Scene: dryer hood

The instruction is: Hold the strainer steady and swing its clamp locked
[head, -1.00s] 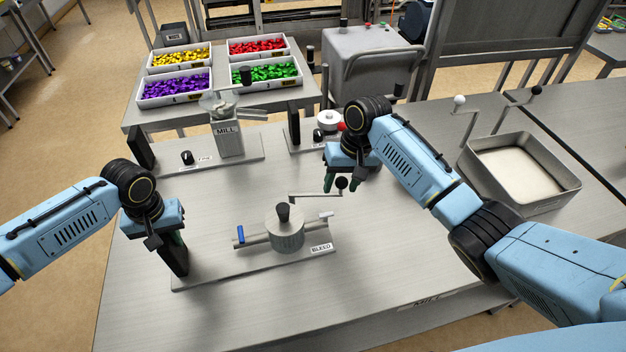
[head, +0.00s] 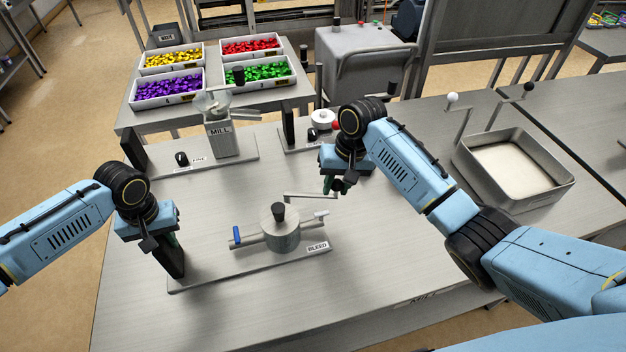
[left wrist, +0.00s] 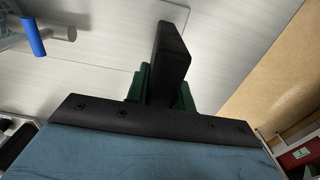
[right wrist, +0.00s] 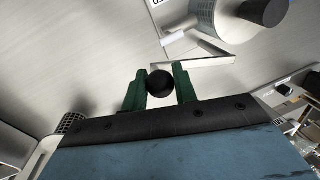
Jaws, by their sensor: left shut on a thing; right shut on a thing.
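The strainer (head: 281,232) is a grey metal cylinder with a dark top knob, mounted on a flat plate marked BLEED (head: 297,254). A horizontal pipe with a blue lever (head: 237,235) runs through it. The clamp is a thin cranked arm (head: 308,196) reaching right from the strainer to a black ball knob (right wrist: 160,83). My right gripper (head: 334,186) is shut on this knob, which sits between its green fingers. My left gripper (left wrist: 163,90) is shut on the black upright grip (head: 172,262) at the plate's left end; its fingers are partly hidden in the head view.
Behind stand a MILL unit (head: 221,138) on its own plate and another plate with a white round part (head: 322,119). Trays of coloured pieces (head: 168,88) are farther back. A square metal pan (head: 515,165) stands right. The bench's front is clear.

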